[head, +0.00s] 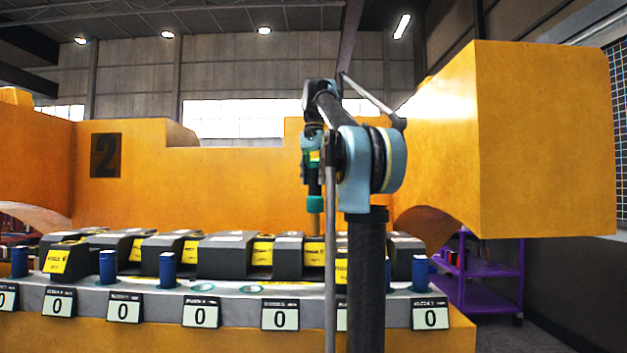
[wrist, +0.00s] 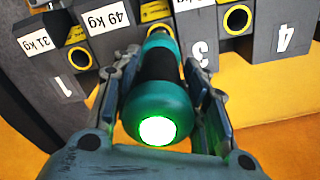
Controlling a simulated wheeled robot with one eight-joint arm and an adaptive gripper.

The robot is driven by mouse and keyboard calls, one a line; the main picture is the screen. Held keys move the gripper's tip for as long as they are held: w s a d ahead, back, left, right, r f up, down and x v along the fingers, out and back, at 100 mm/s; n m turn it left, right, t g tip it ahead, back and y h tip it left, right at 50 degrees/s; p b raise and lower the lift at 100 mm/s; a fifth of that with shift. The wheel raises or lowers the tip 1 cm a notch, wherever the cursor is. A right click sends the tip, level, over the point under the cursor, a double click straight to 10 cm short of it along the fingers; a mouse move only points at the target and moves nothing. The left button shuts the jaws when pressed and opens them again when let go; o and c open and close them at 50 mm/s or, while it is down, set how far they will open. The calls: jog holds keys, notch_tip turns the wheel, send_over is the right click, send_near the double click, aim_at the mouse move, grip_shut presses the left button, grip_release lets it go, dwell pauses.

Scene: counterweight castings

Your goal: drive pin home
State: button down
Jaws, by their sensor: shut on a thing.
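My gripper (wrist: 160,95) is shut on a teal-and-black tool (wrist: 158,112), whose rounded teal end glows green toward the wrist camera. In the head view my gripper (head: 314,158) holds the tool (head: 315,203) upright, its lower end above the row of dark castings. Its tip is over or behind the castings; I cannot tell whether it touches anything. Blue cylinders, possibly pins, stand upright in the grey rail: one at left (head: 108,266), one beside it (head: 167,270), one at right (head: 420,272). No pin can be clearly made out at the tool's tip.
Dark castings (head: 225,255) with yellow labels line the rail (head: 85,286). Number plates reading 0 (head: 201,312) run along its front. Two round sockets (head: 202,288) show no cylinder. A large orange body (head: 545,140) stands behind and right. A purple cart (head: 485,270) is at right.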

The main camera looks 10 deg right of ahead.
jog(key=shift+f, duration=0.25)
dwell(0.5)
jog(key=shift+r, duration=5)
